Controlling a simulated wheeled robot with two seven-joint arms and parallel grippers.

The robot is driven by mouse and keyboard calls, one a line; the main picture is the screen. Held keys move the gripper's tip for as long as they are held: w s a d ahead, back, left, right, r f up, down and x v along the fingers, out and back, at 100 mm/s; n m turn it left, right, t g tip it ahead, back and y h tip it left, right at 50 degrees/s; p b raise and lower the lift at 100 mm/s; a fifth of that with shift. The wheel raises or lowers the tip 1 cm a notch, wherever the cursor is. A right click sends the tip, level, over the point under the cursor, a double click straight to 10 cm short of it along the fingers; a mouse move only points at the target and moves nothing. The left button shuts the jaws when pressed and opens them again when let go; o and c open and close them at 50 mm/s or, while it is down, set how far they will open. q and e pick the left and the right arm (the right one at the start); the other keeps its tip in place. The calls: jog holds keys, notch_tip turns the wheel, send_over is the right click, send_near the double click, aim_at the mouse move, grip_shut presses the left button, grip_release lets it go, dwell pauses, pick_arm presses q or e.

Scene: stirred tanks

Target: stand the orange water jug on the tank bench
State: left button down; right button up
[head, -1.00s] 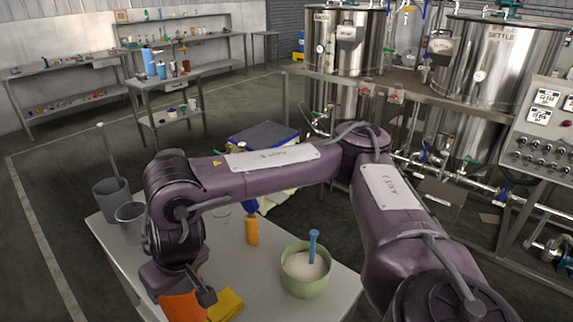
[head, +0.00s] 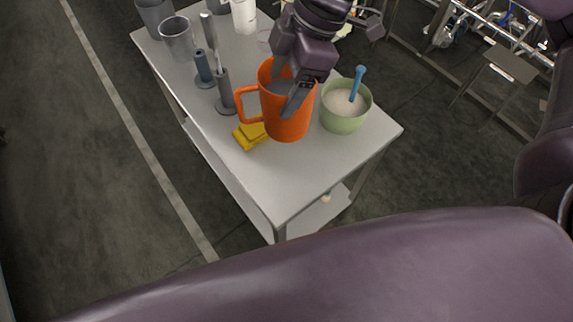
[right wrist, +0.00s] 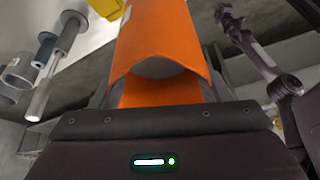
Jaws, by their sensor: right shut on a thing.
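The orange water jug (head: 287,112), open at the top with a handle on its left, appears upright over the white-topped table, between the yellow sponges and the green bowl. My right gripper (head: 294,97) is shut on its wall from above. I cannot tell whether the jug's base touches the table. In the right wrist view the orange jug (right wrist: 160,45) fills the space between the jaws. My left gripper is not in view. The tank bench cannot be made out clearly in the current head view.
The table (head: 290,180) also holds yellow sponges (head: 250,135), a green bowl (head: 345,112) of white material with a blue tool, grey beakers (head: 177,40) and upright grey-handled tools (head: 224,95). Metal framework (head: 490,30) stands at the upper right. Dark floor is open at the left.

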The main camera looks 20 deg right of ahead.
notch_tip(320, 180, down, 20)
jog(key=b, duration=0.3)
jog(key=shift+r, duration=0.15)
jog(key=shift+s, duration=0.1)
jog(key=o, duration=2)
jog(key=shift+d, duration=0.1)
jog(key=p+v, duration=0.1)
jog(key=v, duration=1.1)
jog(key=shift+p, duration=0.3)
